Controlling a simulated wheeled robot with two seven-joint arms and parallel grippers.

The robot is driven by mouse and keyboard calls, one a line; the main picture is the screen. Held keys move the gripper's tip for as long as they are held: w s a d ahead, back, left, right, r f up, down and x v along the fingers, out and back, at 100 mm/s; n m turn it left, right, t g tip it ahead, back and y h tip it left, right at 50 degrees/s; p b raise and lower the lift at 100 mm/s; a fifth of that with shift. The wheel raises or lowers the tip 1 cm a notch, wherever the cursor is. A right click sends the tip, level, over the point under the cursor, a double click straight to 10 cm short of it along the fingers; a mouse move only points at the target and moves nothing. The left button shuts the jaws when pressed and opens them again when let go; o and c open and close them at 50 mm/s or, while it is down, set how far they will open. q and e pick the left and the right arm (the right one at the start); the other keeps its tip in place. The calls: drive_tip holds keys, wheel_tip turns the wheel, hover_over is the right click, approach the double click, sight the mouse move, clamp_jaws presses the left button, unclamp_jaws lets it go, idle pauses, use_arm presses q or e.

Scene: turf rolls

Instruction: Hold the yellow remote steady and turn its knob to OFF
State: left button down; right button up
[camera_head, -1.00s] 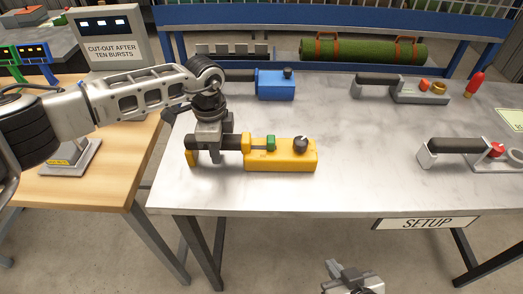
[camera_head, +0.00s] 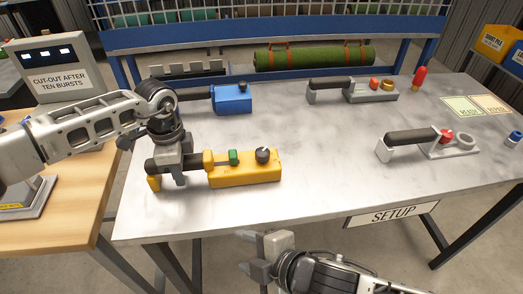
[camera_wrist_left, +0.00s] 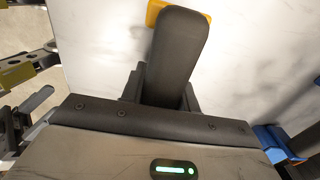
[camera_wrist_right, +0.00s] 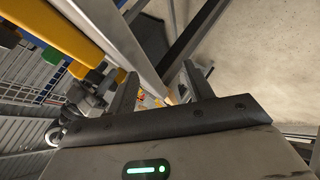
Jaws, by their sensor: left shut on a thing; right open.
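The yellow remote (camera_head: 245,170) lies on the metal table in the head view, with a green button (camera_head: 234,157) and a dark round knob (camera_head: 262,155) on top. Its dark handle sticks out to the left. My left gripper (camera_head: 172,170) is shut on that handle. The left wrist view shows the dark handle (camera_wrist_left: 180,50) between the jaws. My right gripper (camera_head: 258,256) is open and empty, in front of the table's near edge and below the remote in the picture. In the right wrist view the right gripper (camera_wrist_right: 155,90) has its fingers apart. The knob's marking is too small to read.
A blue remote (camera_head: 233,98) lies behind the yellow one. Two grey tools, one with a red button (camera_head: 446,135), lie to the right. A red item (camera_head: 419,76) stands at the back right. The table middle is clear. The table's near edge carries a SETUP sign (camera_head: 392,213).

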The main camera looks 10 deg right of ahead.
wheel_tip(320, 180, up, 4)
drive_tip(key=n+y, duration=0.1)
drive_tip(key=n, duration=0.4)
drive_tip(key=n+t+h, duration=0.2)
drive_tip(key=n+t, duration=0.2)
drive_tip(key=n, duration=1.2)
approach(264, 153)
drive_tip(key=x, duration=1)
drive_tip(key=shift+w+a+f, duration=0.1)
drive_tip(key=shift+w, duration=0.25)
drive_tip(key=c, duration=1)
